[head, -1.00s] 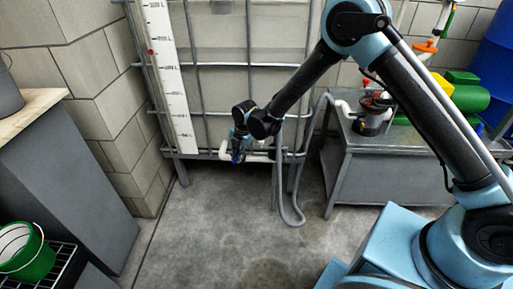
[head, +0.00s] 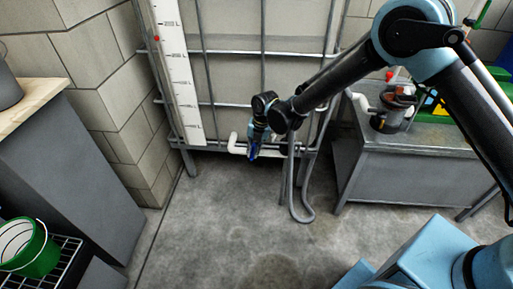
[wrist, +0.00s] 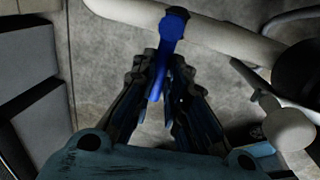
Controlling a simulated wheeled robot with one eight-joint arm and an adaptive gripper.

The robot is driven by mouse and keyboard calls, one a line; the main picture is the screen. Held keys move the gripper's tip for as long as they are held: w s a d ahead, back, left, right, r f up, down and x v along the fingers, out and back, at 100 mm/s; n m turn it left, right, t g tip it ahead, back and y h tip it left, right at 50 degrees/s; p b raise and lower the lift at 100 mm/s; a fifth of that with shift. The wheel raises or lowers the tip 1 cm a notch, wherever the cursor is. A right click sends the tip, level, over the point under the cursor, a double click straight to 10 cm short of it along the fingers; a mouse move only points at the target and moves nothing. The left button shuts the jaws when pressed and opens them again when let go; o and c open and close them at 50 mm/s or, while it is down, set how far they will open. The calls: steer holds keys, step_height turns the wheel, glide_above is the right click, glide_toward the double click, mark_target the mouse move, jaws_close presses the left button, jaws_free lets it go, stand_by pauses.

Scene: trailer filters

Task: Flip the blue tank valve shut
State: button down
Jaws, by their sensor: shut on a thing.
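The blue tank valve shows in the wrist view as a blue handle (wrist: 173,27) on a white pipe (wrist: 225,32), its lever running down between the fingers. My gripper (wrist: 166,62) is shut on this lever, one finger on each side. In the head view my gripper (head: 254,140) reaches down at the foot of the caged tank (head: 228,78). A bit of the blue valve (head: 252,151) shows below it, by the white outlet pipe (head: 236,146). The fingers hide part of the lever.
A grey hose (head: 300,212) hangs to the floor right of the valve. A grey bench (head: 400,180) with a pump stands at the right. A grey cabinet (head: 65,185) and a green bucket (head: 38,256) are at the left. The concrete floor between is clear.

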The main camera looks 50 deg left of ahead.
stand_by(0.3)
steer(key=c, duration=1.6)
jaws_free()
steer(key=shift+w+r, duration=0.1)
step_height(320, 180, up, 12)
steer(key=w+d, duration=0.1)
steer(key=shift+w+d+f, duration=0.2)
steer(key=shift+w+d, duration=0.1)
steer(key=shift+w, duration=0.1)
